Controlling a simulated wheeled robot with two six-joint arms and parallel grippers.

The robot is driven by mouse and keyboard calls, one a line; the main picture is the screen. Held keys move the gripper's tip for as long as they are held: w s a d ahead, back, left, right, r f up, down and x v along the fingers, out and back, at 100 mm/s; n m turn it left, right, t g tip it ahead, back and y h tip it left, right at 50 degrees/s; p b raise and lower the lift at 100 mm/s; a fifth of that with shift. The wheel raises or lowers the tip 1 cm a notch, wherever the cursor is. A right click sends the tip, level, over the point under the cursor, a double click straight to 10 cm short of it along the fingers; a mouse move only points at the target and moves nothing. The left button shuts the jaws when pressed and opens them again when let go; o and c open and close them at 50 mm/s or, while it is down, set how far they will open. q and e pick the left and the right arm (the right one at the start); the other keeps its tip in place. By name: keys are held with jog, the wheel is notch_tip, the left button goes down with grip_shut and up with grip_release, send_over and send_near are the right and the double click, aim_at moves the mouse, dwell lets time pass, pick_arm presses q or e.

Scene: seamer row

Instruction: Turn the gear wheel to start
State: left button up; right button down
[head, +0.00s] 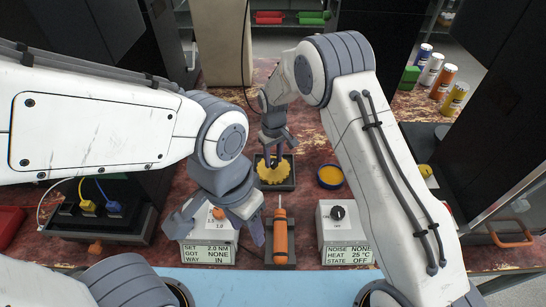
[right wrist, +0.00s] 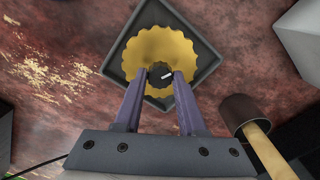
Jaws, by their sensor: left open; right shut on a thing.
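The yellow gear wheel (head: 274,173) sits in a dark square tray (head: 289,184) on the worn red bench. In the right wrist view the gear wheel (right wrist: 150,45) has a wavy rim and a dark hub (right wrist: 160,72) with a white mark. My right gripper (right wrist: 163,77) is shut on this hub, one finger on each side. In the head view my right gripper (head: 275,155) reaches down over the wheel. My left gripper (head: 217,229) is open and empty, in front of the left grey box (head: 196,252) reading SET 2.0 NM, GOT NONE, WAY IN.
An orange-handled tool (head: 280,240) stands in a dark holder between the boxes. The right grey box (head: 345,228) has a black knob and reads NOISE NONE, HEAT 25 °C, STATE OFF. Several cans (head: 432,69) stand back right.

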aim_at(273, 161)
jog(key=shift+r+n, duration=0.1)
jog(key=shift+n, duration=2.1)
jog(key=shift+w, duration=0.1)
jog(key=c, duration=0.5)
grip_release()
notch_tip(273, 161, up, 10)
jog(key=shift+r+b, duration=0.2)
jog(key=shift+b, duration=0.1)
